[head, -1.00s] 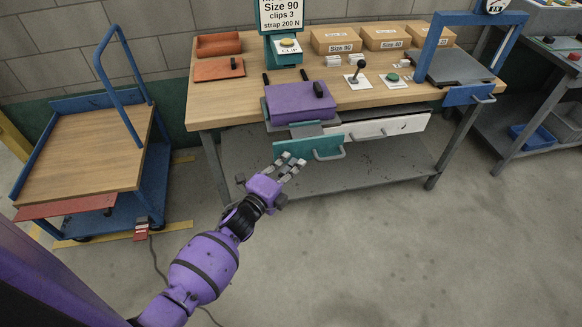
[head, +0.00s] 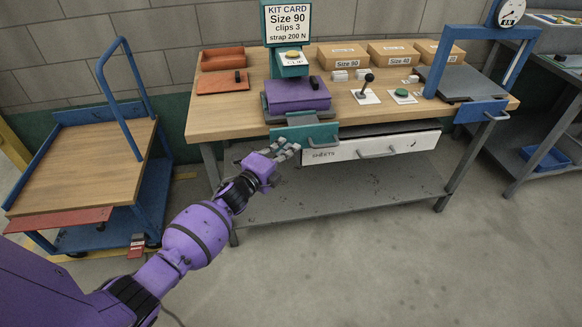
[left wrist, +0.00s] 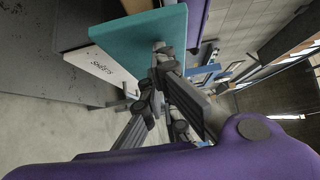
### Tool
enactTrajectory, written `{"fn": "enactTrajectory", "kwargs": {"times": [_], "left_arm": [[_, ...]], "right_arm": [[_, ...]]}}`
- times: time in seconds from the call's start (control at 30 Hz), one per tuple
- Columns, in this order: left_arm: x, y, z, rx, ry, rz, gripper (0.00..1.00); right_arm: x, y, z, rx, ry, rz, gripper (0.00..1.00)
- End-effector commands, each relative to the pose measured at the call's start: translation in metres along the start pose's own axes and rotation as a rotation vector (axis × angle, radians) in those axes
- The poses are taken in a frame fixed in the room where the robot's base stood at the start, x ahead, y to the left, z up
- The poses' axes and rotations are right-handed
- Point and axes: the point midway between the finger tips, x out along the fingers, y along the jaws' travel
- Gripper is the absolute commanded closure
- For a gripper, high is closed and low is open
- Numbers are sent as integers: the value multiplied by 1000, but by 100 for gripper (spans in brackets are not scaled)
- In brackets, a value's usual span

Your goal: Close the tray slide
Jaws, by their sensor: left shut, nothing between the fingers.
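My right gripper is out of view.
A white drawer (head: 360,150) marked SHEETS is beside and below the teal front. The bench top (head: 222,117) holds cartons, a lever and a green button (head: 402,92). A blue cart (head: 85,165) stands left. The floor in front is clear.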

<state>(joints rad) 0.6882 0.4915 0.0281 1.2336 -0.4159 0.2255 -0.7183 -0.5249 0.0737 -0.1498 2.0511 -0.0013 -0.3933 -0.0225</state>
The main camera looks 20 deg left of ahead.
Motion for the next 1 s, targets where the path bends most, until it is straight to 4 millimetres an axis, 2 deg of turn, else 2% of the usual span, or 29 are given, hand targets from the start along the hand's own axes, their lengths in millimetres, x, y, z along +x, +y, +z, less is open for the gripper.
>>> {"fn": "enactTrajectory", "kwargs": {"times": [0.13,0.4,1.0], "left_arm": [[17,5,18,2,0,3,100],[32,1,32,0,0,1,100],[32,-1,34,0,-4,1,100]], "right_arm": [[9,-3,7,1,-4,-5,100],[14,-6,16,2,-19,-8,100],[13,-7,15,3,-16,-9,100]]}}
